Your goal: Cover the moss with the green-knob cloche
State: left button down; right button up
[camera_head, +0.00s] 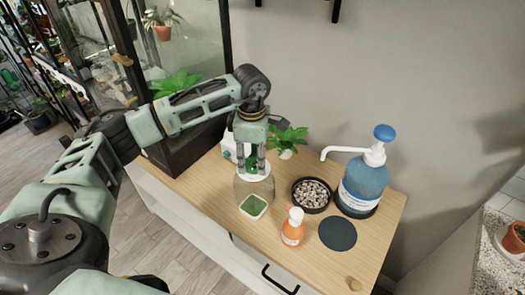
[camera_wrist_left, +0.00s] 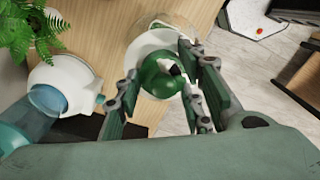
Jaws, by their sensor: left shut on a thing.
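The cloche (camera_head: 256,187) is a clear glass dome with a white top and a green knob (camera_wrist_left: 160,77). My left gripper (camera_head: 254,165) is shut on the knob, with its fingers on both sides of it. The moss (camera_head: 254,205) is a green patch in a small white square dish near the table's front edge. In the head view the dome's lower part overlaps the dish's back edge; I cannot tell whether it touches the dish. The dish is not clearly visible in the wrist view. My right gripper is not in view.
An orange bottle (camera_head: 293,228), a bowl of pebbles (camera_head: 312,194), a dark round mat (camera_head: 338,234) and a blue pump bottle (camera_head: 362,188) stand to the right. A potted plant (camera_head: 288,140) and a white-and-blue container (camera_wrist_left: 62,75) are close behind. A glass case stands at the left.

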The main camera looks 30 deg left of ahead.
pick_arm(q)
jog(key=shift+a, duration=0.1)
jog(key=shift+s+a+f, duration=0.1)
jog(key=shift+a+f, duration=0.15)
jog(key=shift+f, duration=0.15)
jog(key=shift+f+b, duration=0.55)
jog(key=shift+b, duration=0.05)
jog(key=shift+f+b, duration=0.4)
jog(key=shift+f, duration=0.3)
jog(key=shift+f+b, duration=0.45)
jog(key=shift+f, duration=0.45)
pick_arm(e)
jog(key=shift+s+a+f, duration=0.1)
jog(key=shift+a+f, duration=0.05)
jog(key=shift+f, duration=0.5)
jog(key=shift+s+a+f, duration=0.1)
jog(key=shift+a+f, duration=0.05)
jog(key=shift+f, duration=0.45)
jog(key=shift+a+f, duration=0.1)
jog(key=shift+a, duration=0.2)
